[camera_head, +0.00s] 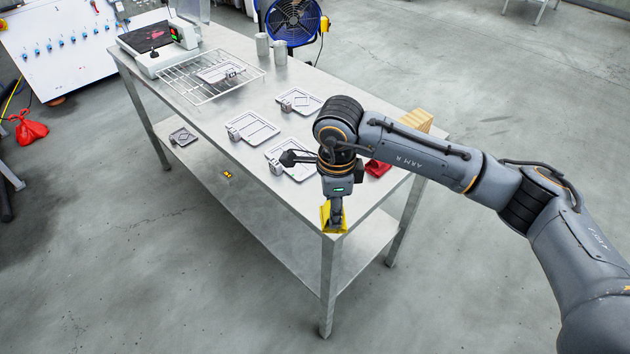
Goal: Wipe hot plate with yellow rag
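The hot plate (150,38) stands at the far left end of the metal table, a white unit with a dark top bearing reddish marks. The yellow rag (326,222) is at the table's near corner. My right gripper (336,214) points down onto the rag, with yellow cloth showing on both sides of its fingers. The fingertips are hidden in the cloth, so I cannot tell whether they are shut on it or whether the rag is lifted. My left gripper is not in view.
A wire rack (205,90) lies beside the hot plate. Several flat grey frames lie along the table (262,92). Two grey cylinders (280,52) stand near the blue fan (292,20). A red cloth (377,168) and wooden blocks (416,120) are behind my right arm.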

